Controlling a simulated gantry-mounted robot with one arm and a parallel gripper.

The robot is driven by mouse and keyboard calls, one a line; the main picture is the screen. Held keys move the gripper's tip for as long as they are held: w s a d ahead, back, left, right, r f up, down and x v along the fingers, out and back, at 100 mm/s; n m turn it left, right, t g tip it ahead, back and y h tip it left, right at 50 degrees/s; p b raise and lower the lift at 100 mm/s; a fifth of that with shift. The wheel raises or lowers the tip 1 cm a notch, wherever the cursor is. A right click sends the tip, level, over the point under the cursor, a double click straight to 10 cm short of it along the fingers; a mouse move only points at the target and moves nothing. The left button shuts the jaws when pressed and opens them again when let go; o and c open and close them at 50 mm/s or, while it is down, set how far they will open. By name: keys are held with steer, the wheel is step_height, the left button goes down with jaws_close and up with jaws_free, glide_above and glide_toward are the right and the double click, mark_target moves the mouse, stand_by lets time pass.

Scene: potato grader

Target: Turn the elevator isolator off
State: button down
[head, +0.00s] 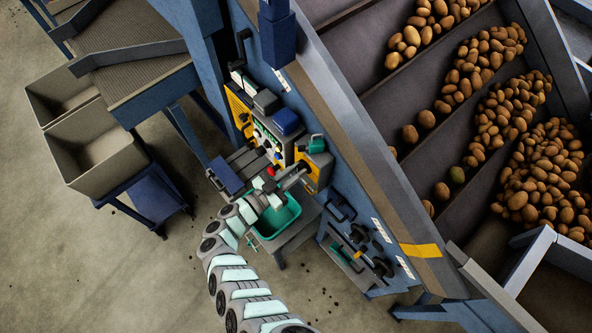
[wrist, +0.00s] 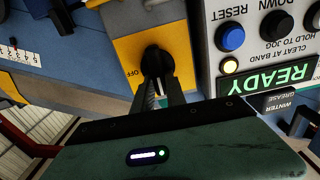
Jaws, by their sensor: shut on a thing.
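In the wrist view a black rotary isolator knob (wrist: 156,58) sits on a yellow plate (wrist: 118,48). The word OFF is printed on the plate to the left of the knob. My gripper (wrist: 160,85) is shut on the knob's handle, with the handle about upright in this picture. The fingers hide the lower part of the knob. I see no label naming this isolator. In the head view my gripper (head: 302,168) reaches the yellow plate (head: 322,172) at the right end of the control panel; the knob itself is hidden there.
A green bin (head: 277,222) stands below my gripper. Potatoes (head: 545,180) lie on the grader at right.

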steer(key=m+b, duration=0.6)
steer(key=b, duration=0.1)
steer(key=f+m+b, duration=0.1)
steer(key=m+b, duration=0.4)
steer(key=b, duration=0.2)
steer(key=s+d+m+b, duration=0.1)
steer(key=m+b, duration=0.5)
steer(key=b, duration=0.1)
steer(key=shift+f+m+b, duration=0.3)
steer(key=shift+f+b, duration=0.05)
steer(key=shift+b, duration=0.05)
steer(key=c, duration=1.4)
jaws_free()
steer(key=shift+r, duration=0.1)
steer(key=shift+o, duration=0.2)
steer(key=shift+s+a, duration=0.1)
steer(key=v, duration=1)
steer(key=shift+s+a, duration=0.2)
steer(key=shift+a, duration=0.05)
